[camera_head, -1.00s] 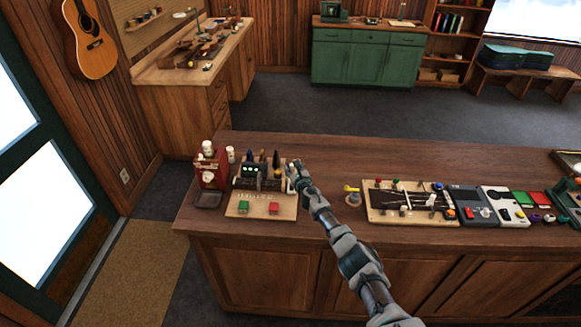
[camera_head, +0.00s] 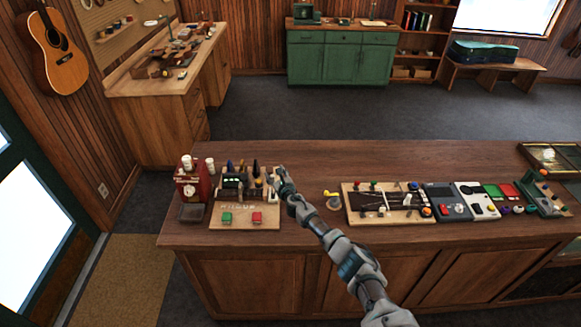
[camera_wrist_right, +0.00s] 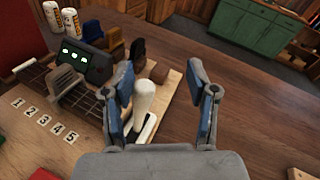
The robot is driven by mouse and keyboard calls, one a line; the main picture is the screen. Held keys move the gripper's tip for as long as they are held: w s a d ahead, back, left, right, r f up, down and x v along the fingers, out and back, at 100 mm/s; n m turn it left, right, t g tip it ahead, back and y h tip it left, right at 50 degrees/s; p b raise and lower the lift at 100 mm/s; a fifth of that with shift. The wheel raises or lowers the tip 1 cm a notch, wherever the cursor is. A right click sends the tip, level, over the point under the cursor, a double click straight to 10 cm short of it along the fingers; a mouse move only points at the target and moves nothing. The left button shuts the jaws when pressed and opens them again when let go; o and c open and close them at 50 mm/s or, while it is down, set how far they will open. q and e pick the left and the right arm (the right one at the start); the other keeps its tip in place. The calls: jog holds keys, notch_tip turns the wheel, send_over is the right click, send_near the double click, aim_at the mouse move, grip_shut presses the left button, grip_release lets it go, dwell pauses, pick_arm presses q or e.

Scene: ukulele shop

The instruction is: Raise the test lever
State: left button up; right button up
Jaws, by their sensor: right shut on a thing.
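The test lever, a white upright handle (camera_wrist_right: 144,100), rises from a slotted plate at the right edge of a wooden board (camera_head: 240,212). It stands between the two fingers of my right gripper (camera_wrist_right: 160,74), nearer the left finger in the wrist view. In the head view the right gripper (camera_head: 277,180) reaches the board's right side and covers much of the lever. The board also carries a dark box with green lights (camera_head: 232,181), a green button (camera_head: 226,217) and a red button (camera_head: 257,217). My left gripper is out of view.
A red device (camera_head: 191,181) stands left of the board. White bottles are behind it. The counter behind and just right of the gripper is clear.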

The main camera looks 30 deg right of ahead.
jog(key=s+r+p, duration=0.1)
jog(key=s+r, duration=1)
jog(key=shift+s+d, duration=0.2)
jog(key=shift+s, duration=0.2)
dwell(0.8)
jog(key=shift+r, duration=0.1)
jog(key=v, duration=1.1)
jog(key=shift+s, duration=0.4)
